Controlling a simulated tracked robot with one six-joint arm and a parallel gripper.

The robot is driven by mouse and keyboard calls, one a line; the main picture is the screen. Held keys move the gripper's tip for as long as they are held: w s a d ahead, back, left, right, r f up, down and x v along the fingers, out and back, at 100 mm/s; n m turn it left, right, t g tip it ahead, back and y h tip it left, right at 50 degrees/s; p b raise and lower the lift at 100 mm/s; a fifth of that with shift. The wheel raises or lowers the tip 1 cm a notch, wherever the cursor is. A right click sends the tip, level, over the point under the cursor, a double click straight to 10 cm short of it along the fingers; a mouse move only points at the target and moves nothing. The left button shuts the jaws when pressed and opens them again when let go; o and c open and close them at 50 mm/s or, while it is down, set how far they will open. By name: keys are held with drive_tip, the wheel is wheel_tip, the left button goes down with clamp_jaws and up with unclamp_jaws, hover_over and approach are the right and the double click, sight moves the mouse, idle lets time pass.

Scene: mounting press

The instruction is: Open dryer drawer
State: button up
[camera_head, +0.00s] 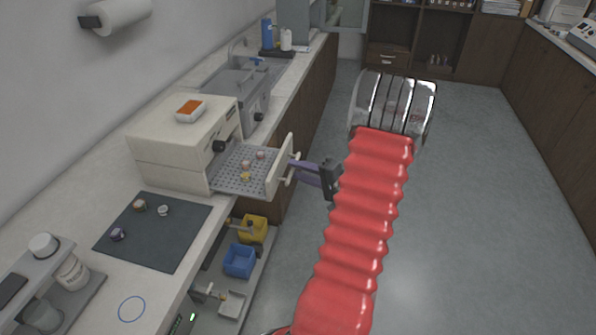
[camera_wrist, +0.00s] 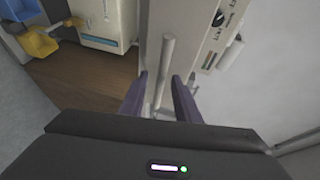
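The dryer (camera_head: 180,150) is a cream box on the left bench. Its drawer (camera_head: 276,172) stands pulled out over the bench edge, with a perforated tray (camera_head: 232,176) bearing a few small round samples. The drawer's bar handle (camera_head: 288,172) is on its front and also shows in the wrist view (camera_wrist: 167,55). My gripper (camera_head: 296,168), with purple fingers, is at the handle. In the wrist view the fingers (camera_wrist: 160,76) stand apart on either side of the bar, with small gaps visible. Fingertip contact in the head view is too small to tell.
A dark mat (camera_head: 155,232) with several small samples lies on the bench in front of the dryer. An orange-topped dish (camera_head: 190,111) sits on the dryer. Yellow (camera_head: 254,229) and blue (camera_head: 240,261) bins are below the bench edge. The floor (camera_head: 480,200) at right is clear.

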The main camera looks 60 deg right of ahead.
drive_tip(key=s+r, duration=0.2)
drive_tip(key=s, duration=1.1)
drive_tip(key=shift+a+r, duration=0.15)
drive_tip(key=shift+a, duration=0.25)
drive_tip(key=w+a+r+n+g+y, duration=0.2)
drive_tip(key=w+a+n+g+y, duration=0.15)
drive_tip(key=a, duration=0.45)
drive_tip(key=w+a+r+n+g+y, duration=0.2)
drive_tip(key=w+a, duration=0.3)
drive_tip(key=a, duration=0.4)
drive_tip(key=w+a+r+n+g+y, duration=0.2)
drive_tip(key=w+a+n+g, duration=0.15)
drive_tip(key=a, duration=0.45)
drive_tip(key=s+a+r+n+h, duration=0.2)
drive_tip(key=a+r+n+h, duration=0.1)
drive_tip(key=a, duration=0.7)
drive_tip(key=s+a+r+n+g+h, duration=0.1)
drive_tip(key=s+a+r+n+h, duration=0.2)
drive_tip(key=a, duration=0.8)
drive_tip(key=shift+a+r+n+h, duration=0.3)
drive_tip(key=shift+r+n+h, duration=0.05)
drive_tip(key=shift+r+n, duration=1.05)
drive_tip(key=shift+s, duration=0.15)
